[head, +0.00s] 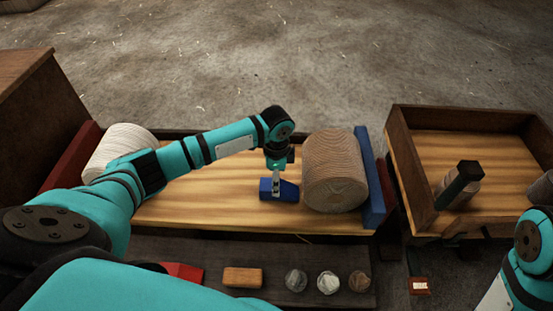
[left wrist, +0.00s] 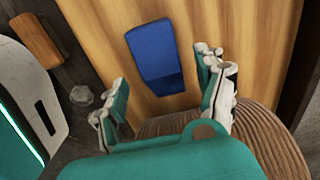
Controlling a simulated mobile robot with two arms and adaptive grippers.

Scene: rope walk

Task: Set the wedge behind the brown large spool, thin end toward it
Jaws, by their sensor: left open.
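The blue wedge (head: 289,190) lies on the wooden deck just left of the brown large spool (head: 335,172), with at most a small gap. I cannot tell which end is thin. My left gripper (head: 276,188) points down over the wedge's left part. In the left wrist view, the open fingers of my left gripper (left wrist: 160,75) stand either side of the wedge (left wrist: 152,50), with nothing clearly gripped. The brown spool (left wrist: 265,135) shows there at the lower right, partly hidden by my gripper. My right gripper is out of view.
A pale rope spool (head: 118,148) lies at the deck's left end by a red board. A blue board (head: 370,178) stands right of the brown spool. A front shelf holds a tan block (head: 243,277) and several small round lumps. A walled wooden tray (head: 410,170) stands at right.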

